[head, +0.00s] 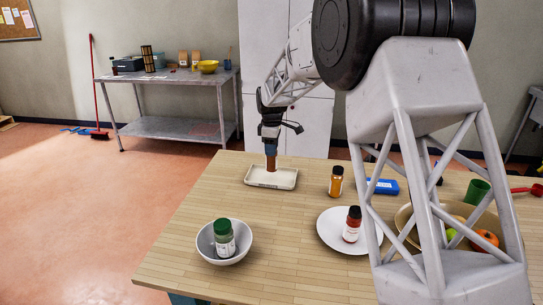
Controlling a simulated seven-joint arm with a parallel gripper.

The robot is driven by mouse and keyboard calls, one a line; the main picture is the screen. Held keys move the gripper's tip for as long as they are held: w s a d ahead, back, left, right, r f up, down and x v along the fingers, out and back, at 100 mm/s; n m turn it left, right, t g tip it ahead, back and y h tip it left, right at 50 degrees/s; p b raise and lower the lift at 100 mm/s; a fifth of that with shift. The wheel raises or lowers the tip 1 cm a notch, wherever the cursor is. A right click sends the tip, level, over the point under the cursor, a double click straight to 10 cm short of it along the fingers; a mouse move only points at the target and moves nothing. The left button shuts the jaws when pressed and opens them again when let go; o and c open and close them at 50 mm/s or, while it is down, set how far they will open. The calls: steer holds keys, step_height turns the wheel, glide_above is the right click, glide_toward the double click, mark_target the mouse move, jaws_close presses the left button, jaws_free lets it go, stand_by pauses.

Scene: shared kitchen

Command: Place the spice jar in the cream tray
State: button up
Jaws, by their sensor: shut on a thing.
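My gripper (270,146) is at the far left part of the wooden table, pointing down above the cream tray (285,184). It is shut on a small reddish-brown jar, which I take as the spice jar (271,163). The jar is upright, and its upper part is hidden by the fingers. Its lower end shows within the outline of the shallow rectangular tray. I cannot tell whether it touches the tray floor.
A yellow-orange jar (336,182) stands right of the tray. A red jar (352,224) is on a white plate (330,235). A green-capped jar (224,238) sits in a grey bowl (204,247). A blue box (383,186) and fruit bowl (403,217) are at right.

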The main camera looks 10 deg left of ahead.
steer(key=shift+w, duration=0.1)
stand_by(0.3)
steer(key=shift+f, duration=1.75)
steer(key=shift+f, duration=0.1)
steer(key=o, duration=1.3)
steer(key=shift+c, duration=0.2)
step_height(320, 180, up, 12)
